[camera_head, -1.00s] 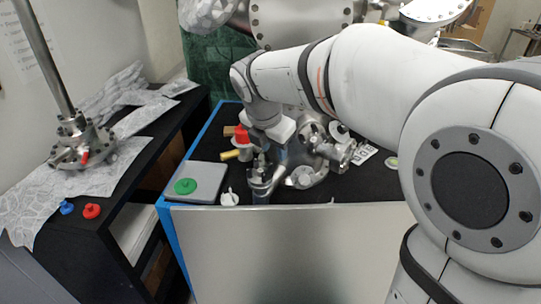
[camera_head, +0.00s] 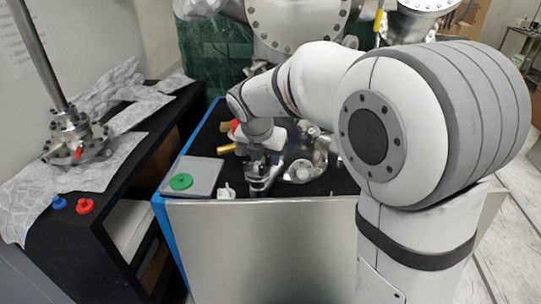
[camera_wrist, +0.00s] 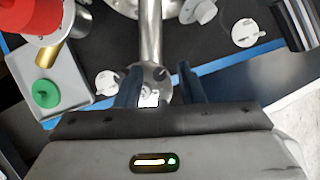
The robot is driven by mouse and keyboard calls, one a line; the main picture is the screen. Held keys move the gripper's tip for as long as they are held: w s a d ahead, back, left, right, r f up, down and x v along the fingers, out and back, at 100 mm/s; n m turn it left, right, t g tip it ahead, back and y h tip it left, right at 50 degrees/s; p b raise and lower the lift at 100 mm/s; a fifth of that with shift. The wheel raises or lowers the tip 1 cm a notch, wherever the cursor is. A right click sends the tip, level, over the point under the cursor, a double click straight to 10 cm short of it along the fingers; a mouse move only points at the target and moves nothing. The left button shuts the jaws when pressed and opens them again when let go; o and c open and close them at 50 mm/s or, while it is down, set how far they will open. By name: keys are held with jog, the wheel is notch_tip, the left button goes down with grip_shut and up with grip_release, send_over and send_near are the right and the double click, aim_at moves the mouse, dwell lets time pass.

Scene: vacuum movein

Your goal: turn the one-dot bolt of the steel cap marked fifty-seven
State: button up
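In the wrist view a steel tube ends in a small round steel flange or cap (camera_wrist: 158,74) with a white label (camera_wrist: 148,98) in front of it. I cannot read a number or dots on it. My gripper (camera_wrist: 160,72) has its two dark fingers apart, one on each side of this steel end. I cannot tell whether they touch it. In the head view my gripper (camera_head: 262,170) is low over the front edge of the black bench top, and the arm hides part of the steel parts there.
A grey tray (camera_head: 205,178) with a green knob (camera_head: 181,181) lies left of the gripper. White knobs (camera_wrist: 245,32) and a gold cylinder (camera_wrist: 48,52) are close by. A steel chamber part (camera_head: 302,170) stands to the right. A side bench (camera_head: 120,165) holds blue and red knobs.

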jog(key=shift+c, duration=0.4)
grip_shut()
jog(key=shift+d, duration=0.2)
jog(key=shift+a, duration=0.25)
